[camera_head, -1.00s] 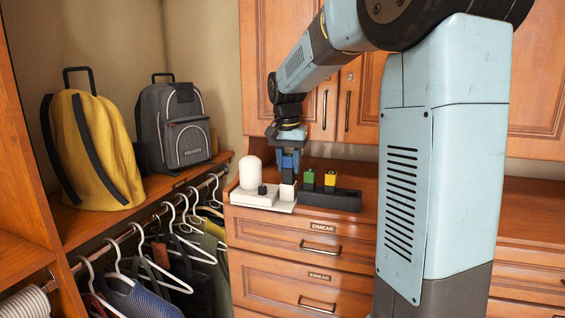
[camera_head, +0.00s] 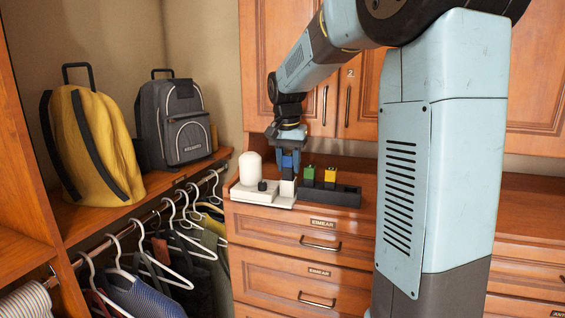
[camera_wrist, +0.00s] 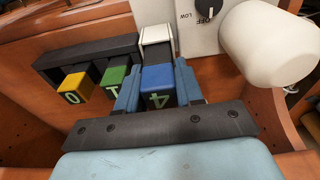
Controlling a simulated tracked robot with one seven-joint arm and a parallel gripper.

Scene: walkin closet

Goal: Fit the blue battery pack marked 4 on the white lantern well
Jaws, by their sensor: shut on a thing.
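My gripper (camera_wrist: 158,88) is shut on the blue battery pack (camera_wrist: 158,86), whose face marked 4 shows between the two blue fingers. In the head view my gripper (camera_head: 288,165) points down, with the blue pack (camera_head: 288,173) just above the white well (camera_head: 288,188). The well also shows in the wrist view (camera_wrist: 157,36), directly beyond the pack. Whether the pack touches or sits in the well I cannot tell. The white lantern (camera_head: 250,170) with its rounded top stands left of the well on a white base (camera_head: 258,195) with a black knob (camera_wrist: 208,8).
A black tray (camera_head: 340,197) right of the well holds a green pack (camera_wrist: 112,78) marked 1 and a yellow pack (camera_wrist: 74,87) marked 0. A cabinet wall rises behind; clothes on hangers (camera_head: 170,240) hang at left.

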